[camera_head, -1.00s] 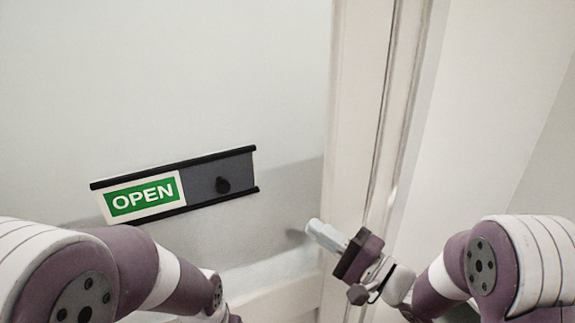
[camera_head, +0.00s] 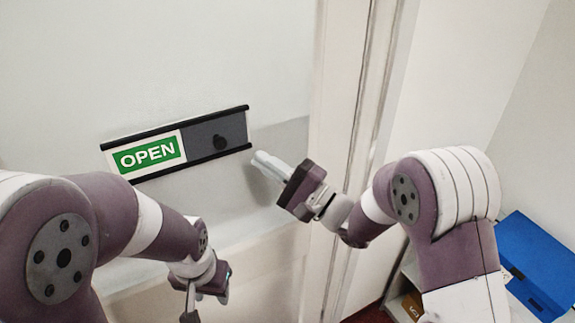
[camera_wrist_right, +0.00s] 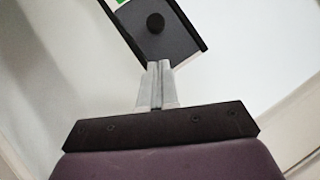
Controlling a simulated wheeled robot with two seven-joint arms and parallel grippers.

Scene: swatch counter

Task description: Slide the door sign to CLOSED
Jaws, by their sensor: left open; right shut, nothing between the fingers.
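The door sign (camera_head: 178,143) is on the pale door, in a black-railed frame tilted up to the right. Its white-edged green OPEN panel (camera_head: 147,155) shows at the left, and a dark grey slider with a round black knob (camera_head: 219,142) fills the right. The knob also shows in the right wrist view (camera_wrist_right: 155,23). My right gripper (camera_head: 262,159) is shut and empty, its fingertips just right of and below the sign's right end, apart from the knob. It also shows in the right wrist view (camera_wrist_right: 159,68). My left gripper (camera_head: 190,308) is low, below the sign, and open.
A door frame (camera_head: 347,130) stands right of the sign, behind my right arm. A blue box (camera_head: 540,262) sits on a shelf unit at the lower right. The door surface around the sign is clear.

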